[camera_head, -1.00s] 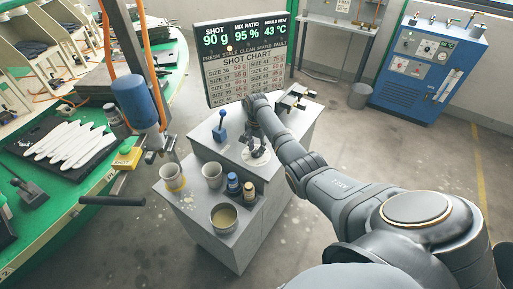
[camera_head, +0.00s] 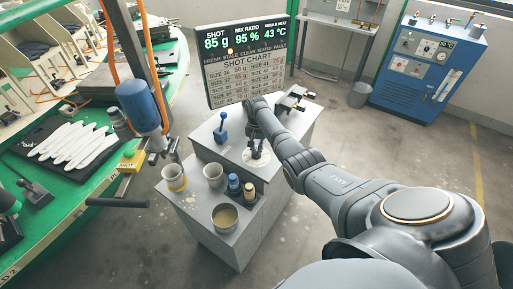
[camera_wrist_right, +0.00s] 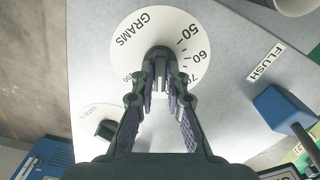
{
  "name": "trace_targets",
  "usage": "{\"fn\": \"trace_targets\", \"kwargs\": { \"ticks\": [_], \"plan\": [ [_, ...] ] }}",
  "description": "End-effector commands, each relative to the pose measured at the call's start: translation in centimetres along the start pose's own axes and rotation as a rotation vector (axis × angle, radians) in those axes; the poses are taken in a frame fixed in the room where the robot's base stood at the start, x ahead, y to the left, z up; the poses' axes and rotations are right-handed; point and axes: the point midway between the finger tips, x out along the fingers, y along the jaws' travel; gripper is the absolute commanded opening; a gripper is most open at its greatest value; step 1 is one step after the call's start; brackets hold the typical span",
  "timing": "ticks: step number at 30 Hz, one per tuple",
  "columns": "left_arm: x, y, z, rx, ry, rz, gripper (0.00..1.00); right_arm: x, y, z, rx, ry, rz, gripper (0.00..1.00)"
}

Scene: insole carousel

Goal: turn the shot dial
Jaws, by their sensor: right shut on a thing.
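The shot dial is a knob on a round white plate marked GRAMS (camera_wrist_right: 126,52), on top of a grey cabinet (camera_head: 215,160). In the right wrist view the figures 50, 60 and 70 show along the plate's edge. My right gripper (camera_wrist_right: 160,62) is shut on the dial knob, which is mostly hidden between the fingers. In the head view the gripper (camera_head: 256,146) reaches down onto the white plate. The display board (camera_head: 245,62) reads SHOT 85 g, MIX RATIO 95 %, MOULD HEAT 43 °C. My left gripper is not in view.
A smaller black knob (camera_wrist_right: 106,129) and a blue FLUSH lever (camera_wrist_right: 284,108) flank the dial. Cups (camera_head: 174,178), bottles and a bowl (camera_head: 225,218) stand on the lower shelf. The green carousel (camera_head: 100,180) with white insoles (camera_head: 75,145) lies left.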

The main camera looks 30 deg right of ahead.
Motion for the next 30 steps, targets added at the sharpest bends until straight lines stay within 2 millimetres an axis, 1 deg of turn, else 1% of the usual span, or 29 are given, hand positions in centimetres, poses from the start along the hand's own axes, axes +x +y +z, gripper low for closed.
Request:
{"fn": "trace_targets", "kwargs": {
  "ticks": [4, 5, 9, 10, 17, 20, 23, 30],
  "plan": [
    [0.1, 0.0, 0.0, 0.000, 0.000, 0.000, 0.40, 0.0, 0.0, -0.1, 0.002, 0.002, -0.001, 0.00],
    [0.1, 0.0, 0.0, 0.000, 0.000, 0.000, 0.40, 0.0, 0.0, -0.1, 0.002, 0.002, -0.001, 0.16],
    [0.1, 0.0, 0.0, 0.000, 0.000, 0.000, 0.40, 0.0, 0.0, -0.1, 0.003, 0.002, 0.000, 0.35],
    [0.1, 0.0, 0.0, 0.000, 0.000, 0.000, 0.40, 0.0, 0.0, -0.1, 0.003, 0.002, -0.001, 0.36],
    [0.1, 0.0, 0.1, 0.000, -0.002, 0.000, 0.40, 0.0, 0.0, 0.0, 0.004, 0.001, 0.000, 0.36],
    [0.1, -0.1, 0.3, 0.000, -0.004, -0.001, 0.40, -0.5, 0.0, -0.1, 0.004, 0.002, -0.001, 0.36],
    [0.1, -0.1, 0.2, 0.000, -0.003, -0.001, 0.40, -2.0, 0.0, -0.2, 0.004, 0.004, -0.003, 0.36],
    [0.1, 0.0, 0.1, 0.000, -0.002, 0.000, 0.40, -7.9, -0.1, -0.1, 0.003, 0.005, -0.003, 0.36]
  ]
}}
